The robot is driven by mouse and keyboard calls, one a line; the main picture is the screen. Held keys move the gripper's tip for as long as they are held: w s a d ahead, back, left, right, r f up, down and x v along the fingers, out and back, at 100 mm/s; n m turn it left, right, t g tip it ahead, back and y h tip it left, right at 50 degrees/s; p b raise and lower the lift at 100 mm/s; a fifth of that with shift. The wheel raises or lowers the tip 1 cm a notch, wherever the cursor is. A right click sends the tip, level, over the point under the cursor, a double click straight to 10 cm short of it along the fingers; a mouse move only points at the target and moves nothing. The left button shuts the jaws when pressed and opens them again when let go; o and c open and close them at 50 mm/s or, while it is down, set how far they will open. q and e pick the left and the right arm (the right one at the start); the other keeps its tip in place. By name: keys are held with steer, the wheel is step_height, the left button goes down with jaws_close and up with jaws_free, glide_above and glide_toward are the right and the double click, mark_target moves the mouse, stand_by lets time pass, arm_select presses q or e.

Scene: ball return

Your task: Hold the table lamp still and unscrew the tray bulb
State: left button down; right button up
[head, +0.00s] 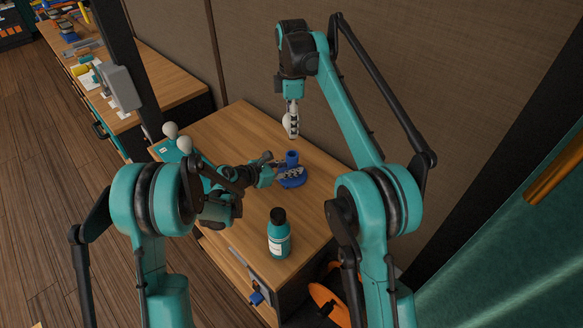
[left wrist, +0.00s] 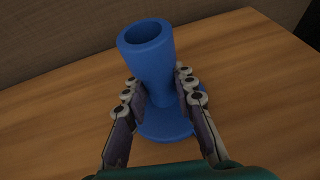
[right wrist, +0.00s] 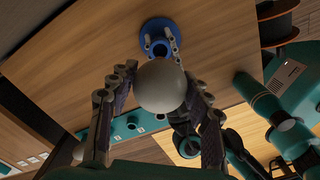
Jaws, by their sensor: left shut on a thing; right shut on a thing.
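The blue table lamp (head: 292,156), a round foot with a hollow upright socket, stands on the wooden table. My left gripper (head: 277,172) is shut around its stem, one finger on each side in the left wrist view (left wrist: 152,88). The socket mouth (left wrist: 146,34) looks empty. My right gripper (head: 293,122) points down and is shut on a round white bulb (head: 286,124), held in the air above the table and apart from the lamp. The bulb also fills the middle of the right wrist view (right wrist: 161,86); its far side is hidden there.
A teal tray (head: 165,151) with white bulbs (head: 170,129) stands at the table's left edge. A teal bottle with a black cap (head: 279,236) stands near the front. A brown panel wall (head: 330,60) rises behind. The table's back left is clear.

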stand_by(0.3)
arm_select(q)
steer(key=c, duration=1.2)
jaws_free()
steer(key=shift+o, duration=0.2)
